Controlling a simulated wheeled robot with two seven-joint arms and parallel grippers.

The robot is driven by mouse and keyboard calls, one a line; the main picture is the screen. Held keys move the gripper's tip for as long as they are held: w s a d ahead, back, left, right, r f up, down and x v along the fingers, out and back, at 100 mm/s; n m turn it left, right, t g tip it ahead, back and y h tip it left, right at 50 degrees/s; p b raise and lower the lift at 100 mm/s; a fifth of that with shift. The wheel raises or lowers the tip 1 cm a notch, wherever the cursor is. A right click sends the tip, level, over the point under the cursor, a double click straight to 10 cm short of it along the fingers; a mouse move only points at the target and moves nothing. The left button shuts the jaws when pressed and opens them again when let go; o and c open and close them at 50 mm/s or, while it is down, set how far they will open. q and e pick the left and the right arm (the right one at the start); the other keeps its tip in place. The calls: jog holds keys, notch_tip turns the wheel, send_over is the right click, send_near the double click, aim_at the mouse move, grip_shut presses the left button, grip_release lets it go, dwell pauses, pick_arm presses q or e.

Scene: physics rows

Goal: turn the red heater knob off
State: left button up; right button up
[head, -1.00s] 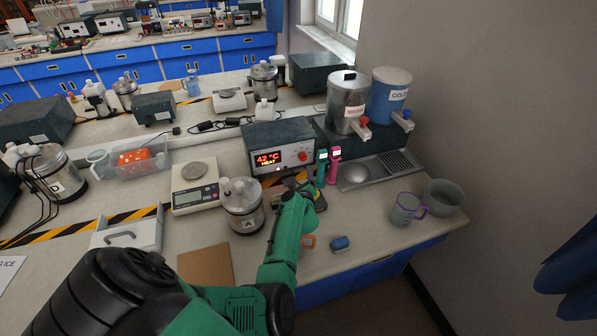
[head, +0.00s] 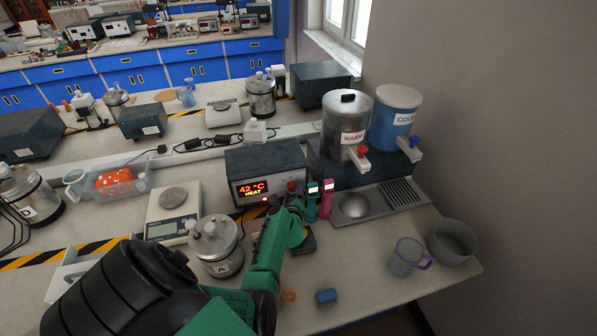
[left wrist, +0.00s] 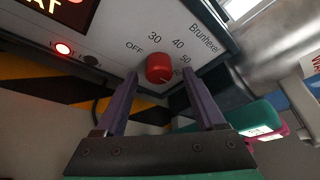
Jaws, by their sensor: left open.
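The red heater knob (left wrist: 159,68) is on the white front panel of the heater box, with OFF, 30, 40 and 50 printed around it. The heater (head: 265,170) has a lit display reading 42 °C HEAT. In the left wrist view my left gripper (left wrist: 160,92) is open, with one finger on each side just below the knob; I cannot tell whether either touches it. In the head view my left gripper (head: 290,200) is in front of the panel and the knob (head: 292,186) shows just above it. My right gripper is not in view.
A green and a pink device (head: 326,198) stand close to the right of my gripper. A jar marked A (head: 216,245) is to its left. Steel and blue urns (head: 347,125) stand at the right back. A blue block (head: 326,296) and a mug (head: 406,258) are in front.

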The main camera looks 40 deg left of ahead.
pick_arm(q)
jog(key=shift+s+r, duration=0.1)
jog(key=shift+s, duration=0.05)
jog(key=shift+s+r, duration=0.1)
jog(key=shift+s, duration=0.15)
jog(key=c, duration=0.3)
grip_shut()
jog(key=shift+d, duration=0.1)
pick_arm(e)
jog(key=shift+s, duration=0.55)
